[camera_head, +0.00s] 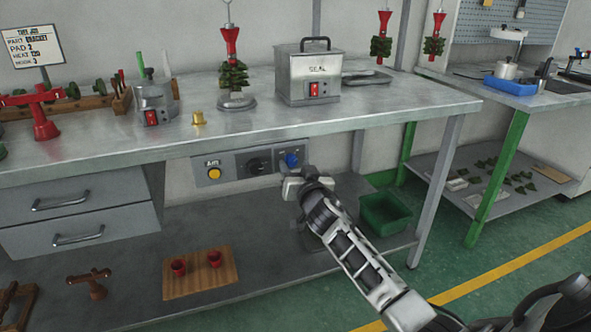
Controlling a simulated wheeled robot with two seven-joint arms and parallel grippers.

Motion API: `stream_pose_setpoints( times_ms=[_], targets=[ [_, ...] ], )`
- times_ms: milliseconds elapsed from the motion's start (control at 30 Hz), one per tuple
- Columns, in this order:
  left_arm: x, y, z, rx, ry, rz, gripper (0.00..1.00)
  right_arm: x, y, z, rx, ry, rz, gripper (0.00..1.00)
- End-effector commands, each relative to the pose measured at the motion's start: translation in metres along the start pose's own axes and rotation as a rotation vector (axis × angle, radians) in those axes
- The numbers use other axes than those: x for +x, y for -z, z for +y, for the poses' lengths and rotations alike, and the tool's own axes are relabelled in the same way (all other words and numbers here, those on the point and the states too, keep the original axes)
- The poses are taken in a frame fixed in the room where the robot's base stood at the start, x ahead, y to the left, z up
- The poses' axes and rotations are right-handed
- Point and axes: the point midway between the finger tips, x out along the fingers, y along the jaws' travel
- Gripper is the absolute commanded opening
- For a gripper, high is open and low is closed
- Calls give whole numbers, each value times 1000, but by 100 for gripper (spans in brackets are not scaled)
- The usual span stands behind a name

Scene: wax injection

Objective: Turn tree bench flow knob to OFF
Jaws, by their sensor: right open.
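A grey control panel (232,167) is fixed under the front edge of the tree bench (215,124). It carries a yellow button (214,174) below an "AIR" label, a dark round knob (256,165) in the middle and a blue knob (290,160) at its right end. Which knob sets the flow I cannot tell, and their markings are too small to read. My right gripper (292,186) is open, just below the blue knob in the picture. Whether it touches the knob I cannot tell. My left gripper is out of view.
On the bench stand a "SEAL" box (312,75), a small grey heater (155,104) and a brass cup (198,118). Drawers (75,215) are at the left.

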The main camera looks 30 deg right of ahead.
Motion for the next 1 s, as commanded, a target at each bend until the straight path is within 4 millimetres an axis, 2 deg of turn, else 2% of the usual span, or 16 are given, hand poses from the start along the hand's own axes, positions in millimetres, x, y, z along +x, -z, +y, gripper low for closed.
stream_pose_setpoints(
  times_ms=[133, 400, 433, 567, 600, 1000],
  targets=[
    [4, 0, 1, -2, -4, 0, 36, 8, 0, 0, -1, 0, 1, 47],
    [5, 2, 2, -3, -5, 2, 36, 9, 0, 0, 0, 0, 0, 47],
    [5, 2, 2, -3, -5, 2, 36, 9, 0, 0, 0, 0, 0, 42],
    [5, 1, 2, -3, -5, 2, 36, 9, 0, 0, 0, 0, 0, 6],
    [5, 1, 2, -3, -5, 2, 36, 9, 0, 0, 0, 0, 0, 2],
    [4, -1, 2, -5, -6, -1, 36, 9, 0, 0, -63, 1, 3, 3]
  ],
)
